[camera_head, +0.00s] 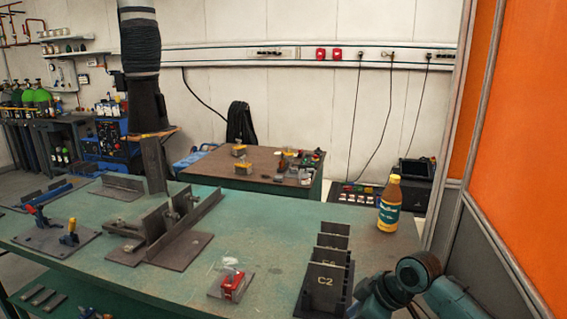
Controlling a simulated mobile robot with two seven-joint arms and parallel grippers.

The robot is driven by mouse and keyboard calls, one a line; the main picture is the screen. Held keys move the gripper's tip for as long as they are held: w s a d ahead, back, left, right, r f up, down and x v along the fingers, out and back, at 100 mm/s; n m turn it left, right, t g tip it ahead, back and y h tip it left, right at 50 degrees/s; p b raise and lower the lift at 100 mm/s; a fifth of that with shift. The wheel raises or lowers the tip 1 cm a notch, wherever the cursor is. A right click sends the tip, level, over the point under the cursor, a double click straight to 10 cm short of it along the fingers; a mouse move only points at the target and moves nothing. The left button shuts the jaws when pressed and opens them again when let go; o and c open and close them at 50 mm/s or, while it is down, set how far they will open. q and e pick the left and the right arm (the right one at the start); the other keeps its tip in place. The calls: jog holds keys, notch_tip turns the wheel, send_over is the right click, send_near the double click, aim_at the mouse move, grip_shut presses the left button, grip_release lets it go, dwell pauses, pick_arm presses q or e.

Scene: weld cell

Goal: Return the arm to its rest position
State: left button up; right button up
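Part of my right arm (400,285) shows at the lower right, in teal and dark links, bent beside the right end of the green workbench (290,215). No fingers show on it, so my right gripper is out of view. My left arm and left gripper do not show at all. A dark rack of upright plates marked C2 (325,281) stands on the bench just left of my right arm. A yellow-brown bottle with a green label (389,207) stands upright on the bench, behind the arm and apart from it.
A small plate with a red part (232,286) lies at the bench's front. Steel fixtures (165,235) and a clamp plate (52,235) occupy the left and middle. A brown-topped table (250,168) stands behind. An orange panel (515,150) with a grey frame borders the right side.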

jog(key=s+a+f+m+t, duration=0.2)
jog(key=s+f+m+t, duration=0.1)
jog(key=s+f, duration=0.4)
jog(key=s+a+f+m+t, duration=0.2)
jog(key=s+f+m, duration=0.2)
jog(key=s+f, duration=0.25)
jog(key=s+d+m+t+h, duration=0.2)
jog(key=s+d, duration=0.1)
jog(key=s, duration=0.6)
jog(key=shift+s+d+t, duration=0.15)
jog(key=shift+d+t, duration=0.15)
jog(key=shift+d, duration=0.1)
